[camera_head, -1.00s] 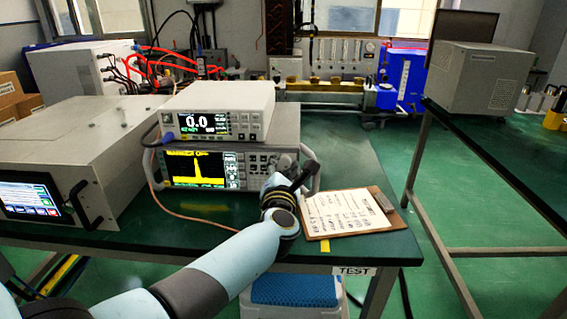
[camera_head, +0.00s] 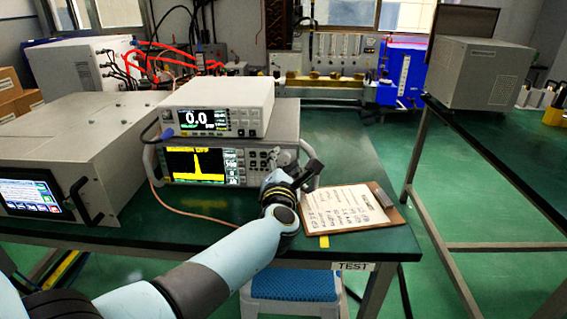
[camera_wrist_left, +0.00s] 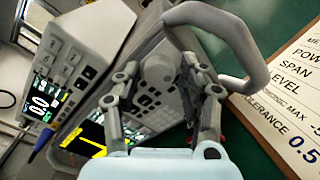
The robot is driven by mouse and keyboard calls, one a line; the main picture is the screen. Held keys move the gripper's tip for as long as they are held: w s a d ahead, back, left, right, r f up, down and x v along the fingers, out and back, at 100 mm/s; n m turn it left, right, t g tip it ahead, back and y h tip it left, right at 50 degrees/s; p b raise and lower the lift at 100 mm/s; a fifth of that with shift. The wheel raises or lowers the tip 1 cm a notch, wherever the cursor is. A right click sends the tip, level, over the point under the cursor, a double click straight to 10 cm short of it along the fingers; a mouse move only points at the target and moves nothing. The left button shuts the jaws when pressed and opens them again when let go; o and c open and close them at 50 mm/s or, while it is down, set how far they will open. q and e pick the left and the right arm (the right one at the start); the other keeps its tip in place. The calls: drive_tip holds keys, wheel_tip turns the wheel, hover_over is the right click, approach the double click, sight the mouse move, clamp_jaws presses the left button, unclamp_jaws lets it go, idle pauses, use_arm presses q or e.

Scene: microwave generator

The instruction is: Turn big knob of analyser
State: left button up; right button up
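The analyser (camera_head: 205,184) is the lower instrument, with a yellow trace on its screen, and it also shows tilted in the left wrist view (camera_wrist_left: 150,100). Its big round grey knob (camera_wrist_left: 158,68) is on the front panel near the right handle. My left gripper (camera_head: 292,165) is in front of the panel's right side and hides the knob in the head view. In the left wrist view, the left gripper's fingers (camera_wrist_left: 160,80) are spread, with the knob framed between them. I cannot tell whether they touch it. My right gripper is not in view.
A white meter (camera_head: 218,108) reading 0.0 sits on the analyser. The analyser's curved handle (camera_wrist_left: 240,45) is close to my left gripper. A clipboard (camera_head: 350,208) lies on the green table to the right. A large grey unit (camera_head: 85,140) stands at left.

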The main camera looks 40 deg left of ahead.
use_arm(q)
drive_tip(key=shift+s, duration=0.15)
drive_tip(key=v, duration=1.1)
drive_tip(key=shift+s+d, duration=0.2)
drive_tip(key=shift+s, duration=0.1)
